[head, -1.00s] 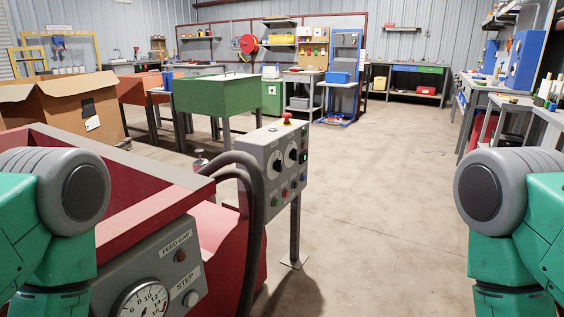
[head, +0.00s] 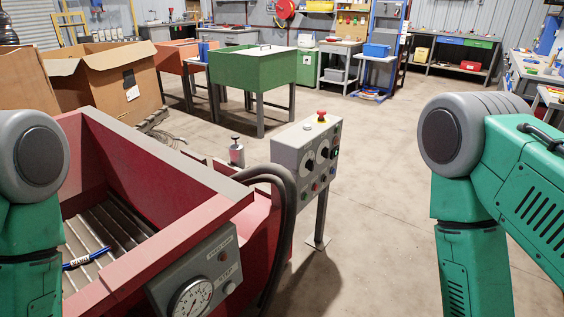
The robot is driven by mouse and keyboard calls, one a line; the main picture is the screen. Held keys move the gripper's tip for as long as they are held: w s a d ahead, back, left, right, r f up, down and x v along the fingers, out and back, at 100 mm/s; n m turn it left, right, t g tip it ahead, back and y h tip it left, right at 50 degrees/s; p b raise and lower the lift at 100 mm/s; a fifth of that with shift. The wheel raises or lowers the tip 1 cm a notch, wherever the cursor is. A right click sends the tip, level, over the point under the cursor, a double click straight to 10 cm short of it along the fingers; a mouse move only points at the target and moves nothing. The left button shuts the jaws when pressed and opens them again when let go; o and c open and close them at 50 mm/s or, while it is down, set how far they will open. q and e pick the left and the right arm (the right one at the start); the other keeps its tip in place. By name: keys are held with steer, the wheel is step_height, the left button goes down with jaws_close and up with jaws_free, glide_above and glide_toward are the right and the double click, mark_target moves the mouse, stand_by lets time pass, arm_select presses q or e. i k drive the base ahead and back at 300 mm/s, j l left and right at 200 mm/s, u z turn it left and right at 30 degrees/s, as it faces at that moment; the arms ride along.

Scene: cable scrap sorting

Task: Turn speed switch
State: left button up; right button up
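A grey control box (head: 286,158) stands on a post right of the red machine in the head view. Its front face carries two black rotary switches, a nearer one (head: 309,165) and a farther one (head: 324,153). Their labels are too small to read, so I cannot tell which is the speed switch. A red emergency button (head: 321,115) sits on top of the box, and small coloured buttons line its front. My arms show at the left and right edges, with both grippers out of view. Neither visible arm part touches the control box.
The red machine (head: 187,205) fills the lower left, with a blue item (head: 88,258) on its slatted bed. Thick dark hoses (head: 288,205) run beside the box. A gauge panel (head: 212,262) faces front. Open concrete floor (head: 375,200) lies right of the post.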

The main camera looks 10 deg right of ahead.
mark_target(309, 164)
steer(key=i+l+u, duration=0.2)
steer(key=l, duration=0.15)
steer(key=i+l+u, duration=0.1)
steer(key=l+u, duration=0.35)
steer(key=l, duration=0.3)
steer(key=i+l+u, duration=0.25)
steer(key=l, duration=0.2)
steer(key=k+j, duration=0.05)
steer(key=k, duration=0.05)
